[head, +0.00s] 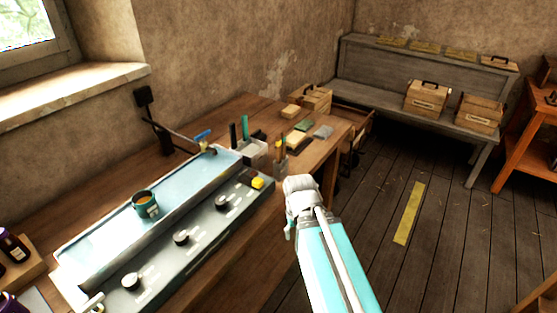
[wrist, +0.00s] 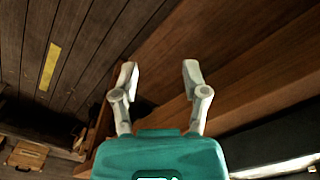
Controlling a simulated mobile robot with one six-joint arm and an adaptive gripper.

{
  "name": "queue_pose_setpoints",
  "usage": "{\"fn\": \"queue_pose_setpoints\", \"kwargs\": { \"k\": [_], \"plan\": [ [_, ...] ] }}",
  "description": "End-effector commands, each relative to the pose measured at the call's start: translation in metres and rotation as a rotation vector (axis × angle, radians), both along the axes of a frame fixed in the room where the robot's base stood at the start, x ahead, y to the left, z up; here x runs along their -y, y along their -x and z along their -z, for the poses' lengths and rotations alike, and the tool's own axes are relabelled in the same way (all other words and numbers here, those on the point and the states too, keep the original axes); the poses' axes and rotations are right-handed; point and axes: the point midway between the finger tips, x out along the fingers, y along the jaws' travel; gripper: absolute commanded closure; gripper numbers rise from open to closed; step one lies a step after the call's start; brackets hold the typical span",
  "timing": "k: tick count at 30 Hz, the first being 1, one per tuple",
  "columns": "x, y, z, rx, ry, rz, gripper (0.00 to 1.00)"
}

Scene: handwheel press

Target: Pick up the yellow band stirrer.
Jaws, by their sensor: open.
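I cannot single out a stirrer with a yellow band at this size. In the head view, a small grey cup (head: 281,168) holding several thin upright sticks (head: 282,147) stands near the bench's right end. A pale holder (head: 255,152) beside it has dark and teal upright handles (head: 245,128). My gripper (wrist: 160,78) is open and empty in the wrist view, its two fingers apart above brown wood planks. No stirrer shows in the wrist view.
A grey panel (head: 165,255) with knobs and a yellow button (head: 257,183) runs along the bench. A blue tray (head: 105,235) behind it carries a green mug (head: 145,205). Blocks and pads (head: 304,126) lie behind the cup. The floor (head: 445,235) at right is mostly clear.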

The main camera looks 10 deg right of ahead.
Motion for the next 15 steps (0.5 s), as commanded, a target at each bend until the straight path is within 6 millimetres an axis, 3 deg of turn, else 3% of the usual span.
{"fn": "queue_pose_setpoints", "kwargs": {
  "k": [8,15],
  "plan": [
    [0.0,-0.013,-0.016,0.0,0.0,0.031,0.44],
    [0.0,-0.046,-0.055,0.0,0.0,0.123,0.44]
  ]
}}
